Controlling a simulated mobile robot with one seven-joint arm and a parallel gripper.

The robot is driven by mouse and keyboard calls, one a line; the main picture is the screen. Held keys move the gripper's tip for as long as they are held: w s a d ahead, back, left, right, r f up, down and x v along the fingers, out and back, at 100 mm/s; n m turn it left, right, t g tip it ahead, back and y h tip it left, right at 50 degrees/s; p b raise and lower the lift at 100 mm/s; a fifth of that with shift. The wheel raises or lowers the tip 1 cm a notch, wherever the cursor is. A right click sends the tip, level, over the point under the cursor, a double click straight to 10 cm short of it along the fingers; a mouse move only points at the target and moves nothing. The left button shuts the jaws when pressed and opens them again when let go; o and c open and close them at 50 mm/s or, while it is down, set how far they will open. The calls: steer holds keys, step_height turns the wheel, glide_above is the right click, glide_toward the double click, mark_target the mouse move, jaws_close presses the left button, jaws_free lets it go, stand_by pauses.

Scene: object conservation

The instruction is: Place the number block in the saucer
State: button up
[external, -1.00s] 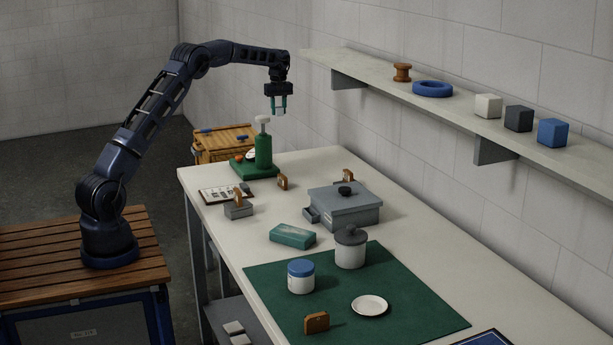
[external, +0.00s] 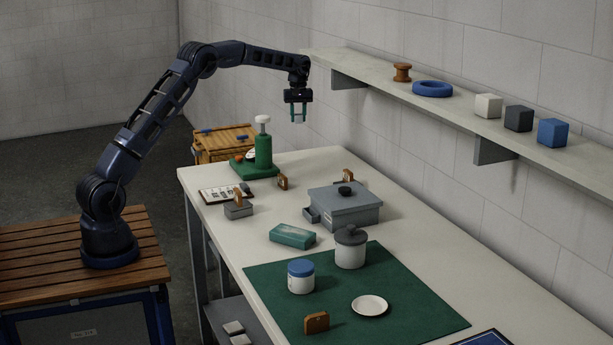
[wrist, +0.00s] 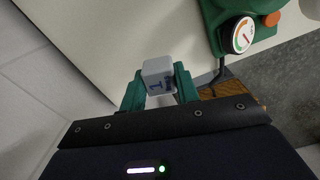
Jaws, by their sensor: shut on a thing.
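The white saucer (external: 370,305) lies on the green mat near the table's front, well away from my gripper, and looks empty.
The green press (external: 263,152) stands at the table's far end. A grey box (external: 345,212), a grey lidded jar (external: 350,250), a blue-lidded jar (external: 301,279) and a teal block (external: 292,236) stand toward the saucer. The wall shelf (external: 455,105) runs along the right.

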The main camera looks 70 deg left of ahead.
steer(key=w+d+f+m, duration=0.1)
steer(key=d+m, duration=0.2)
steer(key=d, duration=1.6)
steer(key=w+d+f+m, duration=0.1)
steer(key=d+f+m, duration=0.1)
steer(key=d, duration=1.7)
steer(key=w+d+f+m, duration=0.1)
steer(key=d+f+m, duration=0.1)
steer(key=d, duration=1.7)
steer(key=shift+m, duration=0.9)
steer(key=s+d+m, duration=0.2)
steer(key=s+d, duration=0.2)
steer(key=d, duration=0.9)
steer(key=m, duration=0.4)
glide_toward(370, 307)
steer(key=shift+f, duration=2.7)
